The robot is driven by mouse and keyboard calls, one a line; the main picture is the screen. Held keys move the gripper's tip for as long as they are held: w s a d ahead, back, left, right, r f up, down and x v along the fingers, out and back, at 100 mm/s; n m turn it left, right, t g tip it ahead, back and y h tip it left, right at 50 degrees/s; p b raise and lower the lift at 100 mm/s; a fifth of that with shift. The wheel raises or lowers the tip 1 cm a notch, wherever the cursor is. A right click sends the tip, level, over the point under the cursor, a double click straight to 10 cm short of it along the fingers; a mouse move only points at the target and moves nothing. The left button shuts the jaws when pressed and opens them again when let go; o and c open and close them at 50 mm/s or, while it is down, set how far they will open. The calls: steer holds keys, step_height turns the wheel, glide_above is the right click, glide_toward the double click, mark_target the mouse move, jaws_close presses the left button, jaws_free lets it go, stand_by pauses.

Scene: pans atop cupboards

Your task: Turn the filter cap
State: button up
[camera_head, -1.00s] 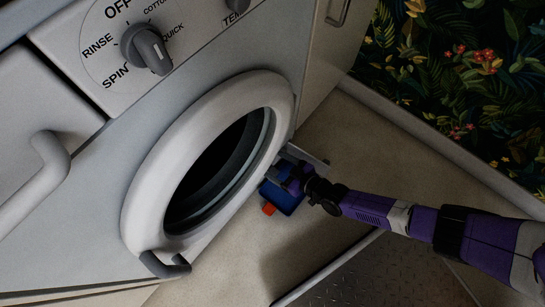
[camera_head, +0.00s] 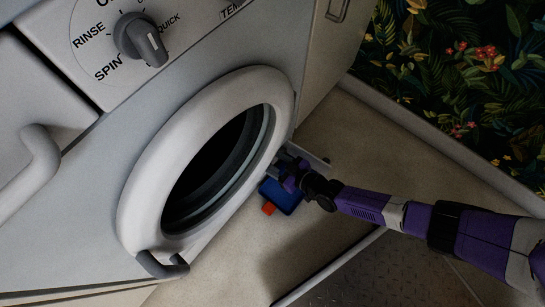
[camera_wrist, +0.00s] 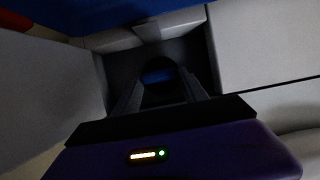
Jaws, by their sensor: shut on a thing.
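My gripper (camera_head: 288,168) is at the lower right front of the washing machine, beside the round door. In the wrist view my gripper (camera_wrist: 159,75) reaches its dark fingers into a dark square recess (camera_wrist: 98,70) framed by grey panels. The fingers are shut on what appears to be the filter cap. The cap is too dark and too covered by the fingers to make out its shape or how far it is turned. A small bluish patch shows between the fingers.
A blue object with a red end (camera_head: 281,197) lies on the floor just below my gripper. The washer's round door (camera_head: 137,205) is close on the left, with the dial (camera_head: 140,40) above. Bare floor (camera_head: 370,140) lies to the right, before a flowered wall (camera_head: 460,70).

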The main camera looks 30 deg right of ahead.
steer(key=shift+s+a+f+n+t+h, duration=0.15)
steer(key=shift+n+t+h, duration=0.6)
steer(key=shift+n, duration=0.9)
steer(key=shift+a+f+n+t+h, duration=0.15)
steer(key=shift+a+n+t+h, duration=0.25)
steer(key=shift+n+h, duration=0.9)
steer(key=shift+s+a+f+n+t+h, duration=0.15)
steer(key=shift+n+t+h, duration=0.4)
steer(key=shift+n, duration=1.5)
steer(key=shift+f+n+t, duration=0.1)
steer(key=shift+n+t, duration=0.3)
steer(key=shift+n, duration=0.3)
steer(key=o, duration=1.4)
steer(key=shift+m, duration=0.3)
